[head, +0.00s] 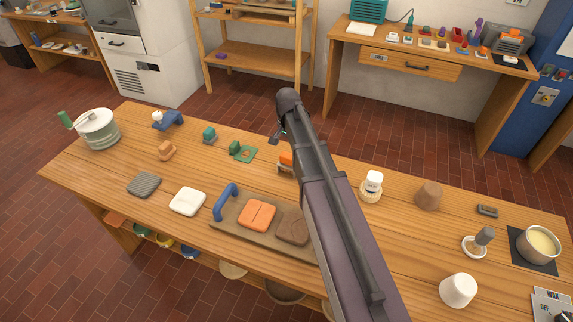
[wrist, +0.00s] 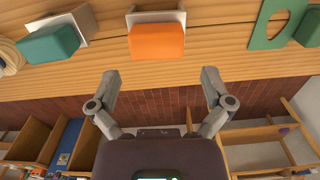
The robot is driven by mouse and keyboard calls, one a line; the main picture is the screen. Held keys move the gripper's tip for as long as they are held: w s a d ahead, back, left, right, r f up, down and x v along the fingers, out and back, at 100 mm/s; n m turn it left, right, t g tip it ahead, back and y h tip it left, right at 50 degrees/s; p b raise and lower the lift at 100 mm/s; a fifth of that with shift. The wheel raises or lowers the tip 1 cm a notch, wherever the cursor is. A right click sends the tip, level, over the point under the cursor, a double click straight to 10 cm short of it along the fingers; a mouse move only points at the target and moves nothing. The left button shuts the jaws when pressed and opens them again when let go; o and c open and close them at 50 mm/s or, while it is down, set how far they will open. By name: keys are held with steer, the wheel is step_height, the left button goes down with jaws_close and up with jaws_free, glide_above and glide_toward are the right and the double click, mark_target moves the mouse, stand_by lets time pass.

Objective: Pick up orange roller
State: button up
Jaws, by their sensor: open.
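The orange roller (wrist: 157,42), a rounded orange block against a pale holder (wrist: 155,17), sits on the wooden table in the upper middle of the wrist view. In the head view the orange roller (head: 287,158) shows just left of my arm, which partly covers that area. My gripper (wrist: 160,76) is open and empty in the wrist view. Its two fingers are spread on either side of the roller's line, apart from it. In the head view my gripper is mostly hidden by my arm.
In the wrist view a teal block (wrist: 48,42) sits left of the roller and a green piece with a hole (wrist: 272,28) right of it.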

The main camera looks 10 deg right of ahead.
mark_target(288, 155)
steer(key=shift+f, duration=0.15)
steer(key=shift+s+d+f+b, duration=0.1)
steer(key=shift+f+b, duration=2.4)
steer(key=shift+b, duration=0.1)
steer(key=c, duration=1.1)
steer(key=shift+o, duration=0.2)
steer(key=shift+r, duration=0.25)
step_height(288, 155, up, 10)
steer(key=p, duration=1)
steer(key=shift+f, duration=0.2)
